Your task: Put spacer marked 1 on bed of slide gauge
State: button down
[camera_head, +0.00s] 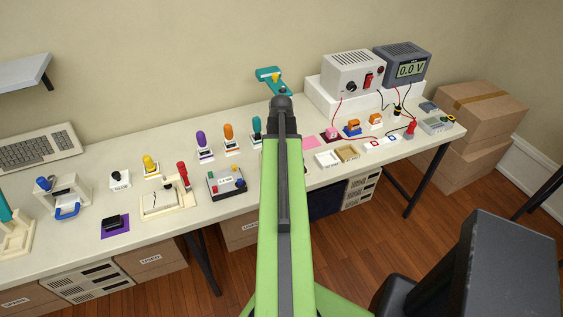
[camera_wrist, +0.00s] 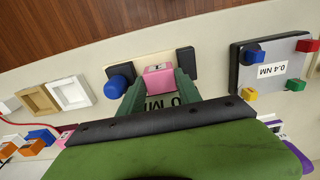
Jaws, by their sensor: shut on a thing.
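A pink spacer block (camera_wrist: 158,79) sits between the fingertips of my gripper (camera_wrist: 159,86) in the wrist view. My gripper is shut on it. A small mark shows on the block's edge, but I cannot read it. The slide gauge's cream bed (camera_wrist: 138,61) lies directly behind and under the block, with a blue knob (camera_wrist: 117,85) at its left and a dark jaw (camera_wrist: 186,61) at its right. I cannot tell whether the block touches the bed. A label partly reading "0 M" shows between the fingers. In the head view my arm hides the gripper and most of the gauge.
A grey box marked 0.4 NM (camera_wrist: 270,73) with coloured knobs stands right of the gauge. White (camera_wrist: 70,92) and tan (camera_wrist: 39,101) trays lie to its left. Another pink block (camera_head: 332,132) sits farther right on the bench in the head view. The bench's front edge is close.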

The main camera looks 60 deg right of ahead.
jog(key=shift+f+b, duration=0.35)
jog(key=shift+f, duration=0.45)
jog(key=shift+f+b, duration=0.6)
jog(key=c, duration=0.7)
grip_release()
jog(key=shift+c, duration=0.2)
jog(key=c, duration=0.3)
jog(key=o, duration=0.4)
jog(key=shift+a, duration=0.1)
jog(key=shift+r, duration=0.15)
